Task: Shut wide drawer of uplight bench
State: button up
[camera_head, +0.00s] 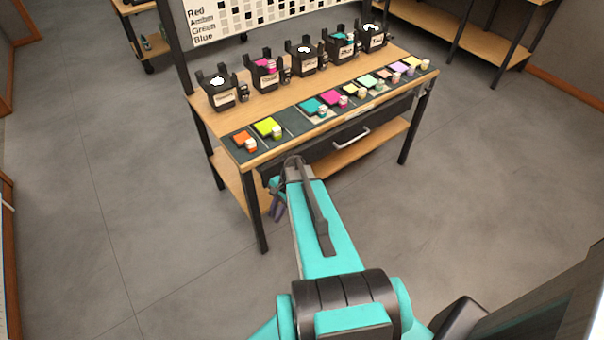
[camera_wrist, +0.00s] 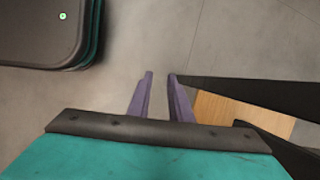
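The uplight bench (camera_head: 215,116) has a wood top and dark legs. Its wide drawer (camera_head: 318,150) has a dark front with a pale bar handle (camera_head: 352,138), below the top's front edge. How far the drawer stands out is hard to tell from this angle. My gripper (camera_head: 277,212) hangs near the bench's front left leg, left of the handle and lower, partly hidden by my arm. In the wrist view, my gripper's purple fingers (camera_wrist: 160,75) are a little apart with nothing between them. The handle does not show there.
Black lamps (camera_head: 220,92) and colour swatches with small jars (camera_head: 270,128) stand on the bench top. A wood lower shelf (camera_head: 375,145) lies under the drawer. Another bench (camera_head: 425,22) is at the back right. The grey floor (camera_head: 130,170) left of the bench is clear.

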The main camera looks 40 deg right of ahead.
jog(key=s+a+f+n+g, duration=0.2)
jog(key=s+a+n, duration=0.25)
jog(key=a, duration=0.35)
jog(key=s+a+f+n+g, duration=0.2)
jog(key=s+a+n, duration=0.25)
jog(key=a, duration=0.35)
jog(key=s+a+f+n+g+h, duration=0.1)
jog(key=s+a+n+h, duration=0.1)
jog(key=s, duration=0.4)
jog(key=s+a+n+g+h, duration=0.1)
jog(key=s+a+n+h, duration=0.1)
jog(key=s+a+n, duration=0.3)
jog(key=shift+s+f+n+g, duration=0.35)
jog(key=shift+s+n+g, duration=0.05)
jog(key=shift+s+n, duration=0.8)
jog(key=shift+d, duration=0.1)
